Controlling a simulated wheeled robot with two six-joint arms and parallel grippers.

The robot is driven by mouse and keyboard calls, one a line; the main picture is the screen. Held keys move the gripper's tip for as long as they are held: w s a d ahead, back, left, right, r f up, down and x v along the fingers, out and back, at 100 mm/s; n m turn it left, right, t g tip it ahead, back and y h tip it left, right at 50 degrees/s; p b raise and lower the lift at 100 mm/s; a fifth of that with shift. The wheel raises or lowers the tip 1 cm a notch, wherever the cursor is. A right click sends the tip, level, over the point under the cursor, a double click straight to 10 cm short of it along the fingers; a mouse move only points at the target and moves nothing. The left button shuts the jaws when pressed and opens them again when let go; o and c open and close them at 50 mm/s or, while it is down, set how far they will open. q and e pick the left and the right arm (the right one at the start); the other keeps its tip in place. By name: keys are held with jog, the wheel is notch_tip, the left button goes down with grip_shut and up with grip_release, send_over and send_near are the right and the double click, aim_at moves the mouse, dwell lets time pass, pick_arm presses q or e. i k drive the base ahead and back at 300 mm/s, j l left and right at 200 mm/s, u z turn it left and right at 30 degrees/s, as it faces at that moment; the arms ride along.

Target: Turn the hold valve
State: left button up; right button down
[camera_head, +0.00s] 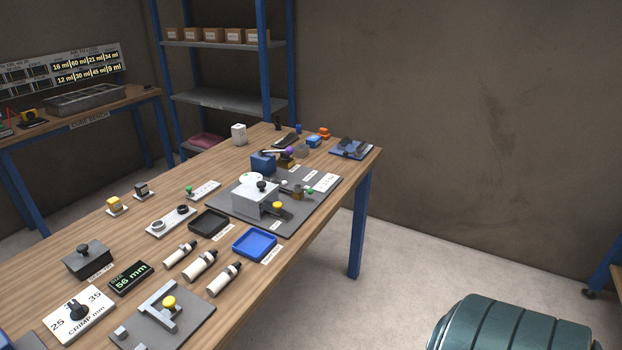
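No part labelled as the hold valve can be read from here. On the wooden table, a grey plate (233,211) carries a white block (255,199) with a black knob (262,186) on top. Beside the block are a yellow knob (278,206) and a small brass fitting (298,194). A green-tipped lever (189,190) stands on a white labelled strip (207,189) to the left. Which of these is the valve, I cannot tell. Neither of my grippers is in view.
Nearer on the table are a blue tray (255,244), a black tray (209,222), several white bottles, a crimp dial (78,308) and a yellow-knobbed fixture (169,303). A teal ribbed drum (515,325) stands at lower right.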

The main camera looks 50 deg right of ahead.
aim_at(275, 181)
jog(key=z, duration=1.3)
